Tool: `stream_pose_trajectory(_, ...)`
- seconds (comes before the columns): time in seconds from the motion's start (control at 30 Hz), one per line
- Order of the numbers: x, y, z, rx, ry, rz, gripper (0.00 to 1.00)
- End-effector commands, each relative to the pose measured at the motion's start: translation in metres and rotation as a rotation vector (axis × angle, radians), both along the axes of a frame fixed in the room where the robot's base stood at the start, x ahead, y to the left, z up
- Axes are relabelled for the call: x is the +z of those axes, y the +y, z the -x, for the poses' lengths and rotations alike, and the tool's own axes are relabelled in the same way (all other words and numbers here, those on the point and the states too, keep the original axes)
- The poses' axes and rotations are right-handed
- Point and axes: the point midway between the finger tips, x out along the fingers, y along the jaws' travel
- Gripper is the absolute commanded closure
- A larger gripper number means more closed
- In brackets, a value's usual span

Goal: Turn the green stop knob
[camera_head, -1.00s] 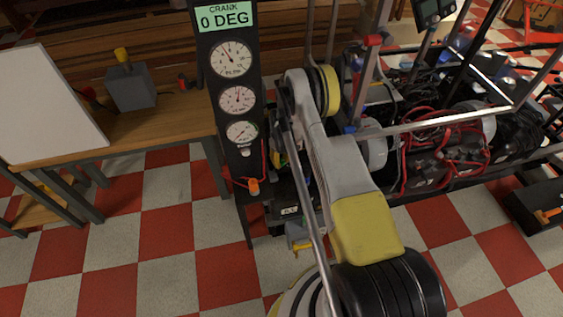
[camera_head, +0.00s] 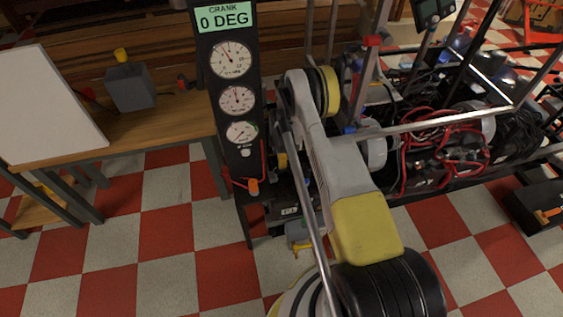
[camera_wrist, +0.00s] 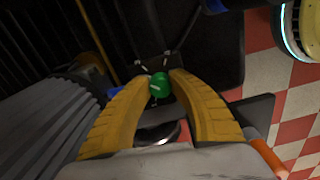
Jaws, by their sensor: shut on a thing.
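The green stop knob (camera_wrist: 159,86) is a small round knob in the middle of the wrist view. My gripper (camera_wrist: 160,80) has yellow, ribbed fingers, one on each side of the knob, and their tips are closed against it. The knob sits in front of a dark panel. In the head view, my arm crosses the middle of the scene, and the gripper tips and the knob are hidden behind it.
A gauge panel (camera_head: 246,162) with a "0 DEG" crank display (camera_head: 224,17) stands left of my arm. A workbench (camera_head: 170,125) holds a grey box (camera_head: 130,88) and a white board (camera_head: 45,105). Metal frame bars and red cables (camera_head: 440,145) crowd the right. Checkered floor is clear in front.

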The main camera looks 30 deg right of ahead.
Motion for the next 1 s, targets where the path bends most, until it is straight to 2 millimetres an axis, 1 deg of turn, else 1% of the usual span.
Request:
stream_pose_trajectory(0.2,-0.0002,-0.0004,-0.0002,0.202,0.001,0.001,1.00)
stream_pose_trajectory(0.5,-0.0003,-0.0006,-0.0008,0.460,0.001,0.001,1.00)
stream_pose_trajectory(0.7,-0.0003,-0.0006,-0.0012,0.585,0.001,0.001,1.00)
stream_pose_trajectory(1.0,-0.0003,-0.0006,-0.0014,0.681,0.000,0.001,1.00)
